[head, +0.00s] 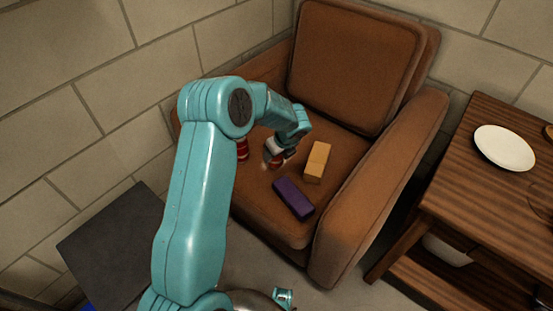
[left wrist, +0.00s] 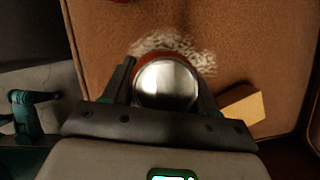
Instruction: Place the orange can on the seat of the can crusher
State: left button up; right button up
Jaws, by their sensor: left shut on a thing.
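My left gripper (head: 279,158) is low over the seat of a brown armchair (head: 262,205). In the left wrist view its fingers are closed around a can (left wrist: 167,84) with a silver top and an orange-red edge. The fingers hide much of the can's side. The can is upright, close to or on the seat; I cannot tell whether it touches. A second, red can (head: 242,149) stands on the seat, partly behind my left arm. I cannot make out a can crusher in either view.
A purple block (head: 293,197) and a yellow-orange block (head: 317,161) lie on the seat right of the gripper. The chair's armrest (head: 375,195) rises beyond them. A wooden table (head: 455,175) with a white plate (head: 504,148) stands at right. A dark flat panel (head: 110,245) is at lower left.

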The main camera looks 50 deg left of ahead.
aim_at(276, 163)
pick_arm(q)
jog(key=shift+f, duration=1.05)
jog(key=shift+f, duration=0.15)
jog(key=shift+f+b, duration=0.15)
jog(key=shift+b, duration=0.2)
jog(key=o, duration=1)
